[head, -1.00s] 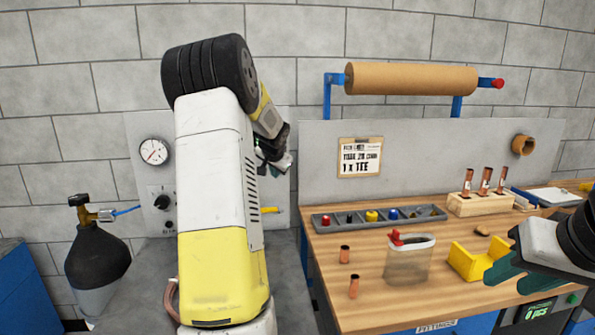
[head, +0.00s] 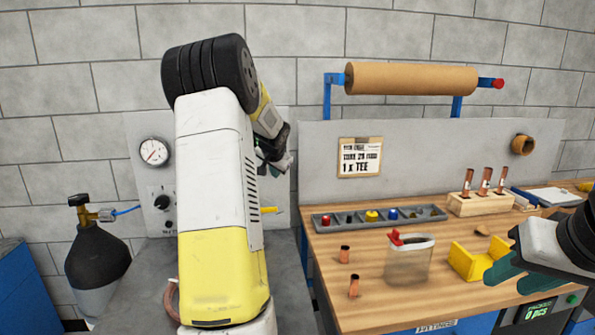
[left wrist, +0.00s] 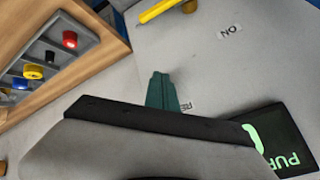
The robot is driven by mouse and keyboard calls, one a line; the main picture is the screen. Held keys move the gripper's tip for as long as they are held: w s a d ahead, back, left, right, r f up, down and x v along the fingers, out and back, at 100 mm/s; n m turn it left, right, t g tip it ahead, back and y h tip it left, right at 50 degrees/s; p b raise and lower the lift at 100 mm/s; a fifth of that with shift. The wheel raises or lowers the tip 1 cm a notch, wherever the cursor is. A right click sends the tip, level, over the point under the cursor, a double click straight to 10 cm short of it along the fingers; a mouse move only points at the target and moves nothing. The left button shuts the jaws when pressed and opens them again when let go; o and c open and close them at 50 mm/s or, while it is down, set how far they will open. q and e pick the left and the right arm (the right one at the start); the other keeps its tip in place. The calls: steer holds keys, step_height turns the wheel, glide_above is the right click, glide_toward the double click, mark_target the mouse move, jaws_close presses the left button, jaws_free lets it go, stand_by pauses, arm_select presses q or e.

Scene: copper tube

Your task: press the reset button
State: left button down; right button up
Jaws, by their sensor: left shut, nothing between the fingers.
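The reset button itself is not visible; a label reading "RE" (left wrist: 187,106), cut off by my finger, shows on the grey panel in the left wrist view. My left gripper (left wrist: 162,90) is shut and empty, its teal fingertips over the panel right beside that label. I cannot tell whether they touch anything. In the head view my left gripper (head: 281,164) is in front of the grey panel behind my arm, partly hidden by the wrist. My right gripper (head: 512,272) hangs over the right part of the bench, its teal fingers apart and empty.
A lit display (left wrist: 283,144) and a yellow lever (left wrist: 160,10) are near the left gripper. The parts tray (head: 425,219), clear container (head: 409,263), yellow holder (head: 471,262) and copper pieces (head: 354,285) stand on the wooden bench. A gas bottle (head: 97,258) stands left.

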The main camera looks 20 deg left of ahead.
arm_select(q)
steer(key=shift+w, duration=0.1)
stand_by(0.5)
steer(key=shift+w+a, duration=0.2)
steer(key=shift+w, duration=0.05)
steer(key=shift+w+a, duration=0.25)
steer(key=shift+w, duration=0.2)
stand_by(0.7)
steer(key=shift+s, duration=0.15)
steer(key=shift+s+d, duration=0.45)
steer(key=shift+s, duration=0.2)
steer(key=shift+s, duration=0.1)
steer(key=shift+s+d, duration=0.7)
steer(key=shift+s, duration=0.35)
steer(key=shift+s+d, duration=0.65)
steer(key=shift+s, duration=0.35)
